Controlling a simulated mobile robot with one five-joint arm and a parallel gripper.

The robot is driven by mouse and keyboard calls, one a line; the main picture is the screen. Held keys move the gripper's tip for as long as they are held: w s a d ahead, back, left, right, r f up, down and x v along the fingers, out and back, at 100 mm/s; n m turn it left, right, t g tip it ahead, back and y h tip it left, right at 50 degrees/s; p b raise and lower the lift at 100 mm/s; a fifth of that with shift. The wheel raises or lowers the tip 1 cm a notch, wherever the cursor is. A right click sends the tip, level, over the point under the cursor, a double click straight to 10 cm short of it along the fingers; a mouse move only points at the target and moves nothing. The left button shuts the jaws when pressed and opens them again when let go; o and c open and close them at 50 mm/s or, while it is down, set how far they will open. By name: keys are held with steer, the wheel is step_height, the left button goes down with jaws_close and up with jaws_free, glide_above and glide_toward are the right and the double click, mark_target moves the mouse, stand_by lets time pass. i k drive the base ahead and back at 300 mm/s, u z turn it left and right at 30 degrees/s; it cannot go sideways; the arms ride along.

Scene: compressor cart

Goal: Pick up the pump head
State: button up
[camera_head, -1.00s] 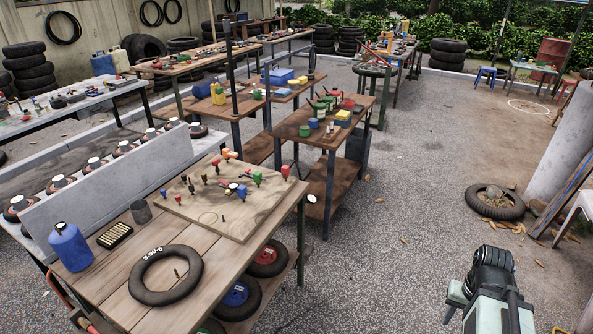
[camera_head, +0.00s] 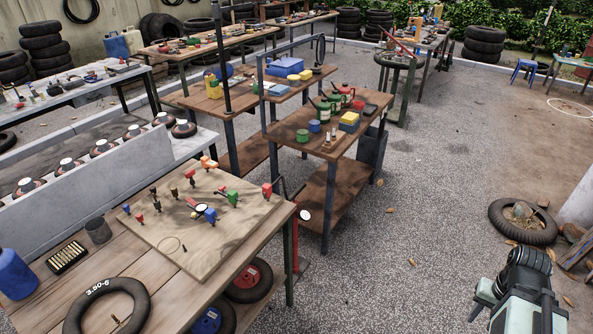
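I cannot tell for sure which thing is the pump head. Several small coloured fittings stand on a wooden board at the left: a blue one (camera_head: 210,216), a green one (camera_head: 232,197), a red one (camera_head: 267,190), an orange one (camera_head: 208,163) and dark brown ones (camera_head: 174,193). A small white-faced dial (camera_head: 200,210) lies among them, beside the blue one. The board (camera_head: 215,248) lies on a plank table (camera_head: 125,262). Part of my arm shows at the lower right, well apart from the table. My gripper's fingers do not show.
A black tyre (camera_head: 85,318) and a cartridge tray (camera_head: 67,257) lie on the table's near part. A gauge on a stand (camera_head: 304,215) is by its right corner. A second table (camera_head: 330,140) stands behind. Open gravel (camera_head: 400,230) lies right; a tyre (camera_head: 523,222) rests there.

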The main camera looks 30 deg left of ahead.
mark_target(267, 189)
steer(key=u, duration=0.05)
steer(key=i, duration=2.5)
steer(key=u, duration=4.8)
steer(key=i, duration=1)
steer(key=z, duration=0.1)
